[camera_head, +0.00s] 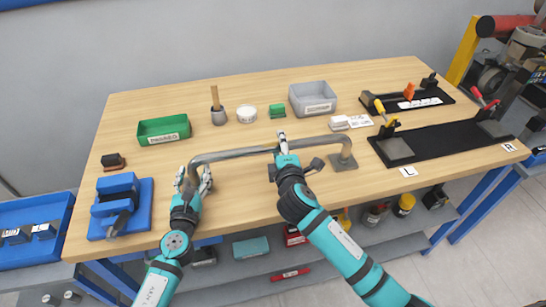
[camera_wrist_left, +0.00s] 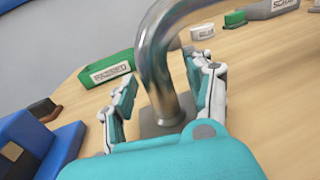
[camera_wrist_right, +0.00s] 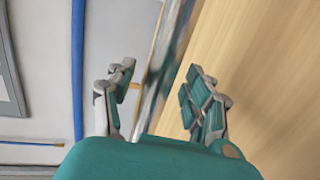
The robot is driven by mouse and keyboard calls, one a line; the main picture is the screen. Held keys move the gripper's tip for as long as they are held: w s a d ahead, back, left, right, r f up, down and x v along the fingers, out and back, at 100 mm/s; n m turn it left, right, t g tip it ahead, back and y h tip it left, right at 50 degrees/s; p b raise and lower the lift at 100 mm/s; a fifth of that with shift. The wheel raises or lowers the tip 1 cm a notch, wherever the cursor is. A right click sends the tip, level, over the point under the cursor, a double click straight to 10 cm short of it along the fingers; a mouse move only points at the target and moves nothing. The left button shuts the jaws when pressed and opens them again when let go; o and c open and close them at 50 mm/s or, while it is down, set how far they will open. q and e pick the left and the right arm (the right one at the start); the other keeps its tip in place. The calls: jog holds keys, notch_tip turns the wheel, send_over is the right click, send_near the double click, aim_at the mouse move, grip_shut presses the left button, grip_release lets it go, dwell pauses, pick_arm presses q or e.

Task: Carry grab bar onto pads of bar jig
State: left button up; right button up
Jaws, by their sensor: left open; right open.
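The grab bar (camera_head: 236,153) is a grey metal tube with bent ends and square end plates, standing on the wooden table. My left gripper (camera_head: 197,179) is open around its left leg; in the left wrist view the leg (camera_wrist_left: 158,70) passes between the open fingers (camera_wrist_left: 163,95). My right gripper (camera_head: 282,139) is open at the middle of the bar; in the right wrist view the bar (camera_wrist_right: 163,65) runs between the fingers (camera_wrist_right: 158,90). The bar jig (camera_head: 440,140) is a long black base with grey pads (camera_head: 396,149) and upright clamps, at the table's right, labelled L and R.
A green bin (camera_head: 164,130), a grey bin (camera_head: 313,98), a brush pot (camera_head: 218,117) and a white round tub (camera_head: 246,114) stand behind the bar. A blue vise (camera_head: 118,199) is at left. A smaller black fixture (camera_head: 408,98) lies behind the jig.

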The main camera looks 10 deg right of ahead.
pick_arm(q)
grip_shut()
pick_arm(e)
grip_shut()
pick_arm(q)
jog(key=shift+f, duration=0.1)
pick_arm(e)
jog(key=shift+d, duration=0.1)
dwell(0.3)
pick_arm(q)
jog(key=shift+w+a+r, duration=0.1)
jog(key=shift+w+r, duration=0.1)
jog(key=shift+r, duration=0.05)
pick_arm(e)
jog(key=shift+w+r, duration=0.2)
jog(key=shift+r, duration=0.15)
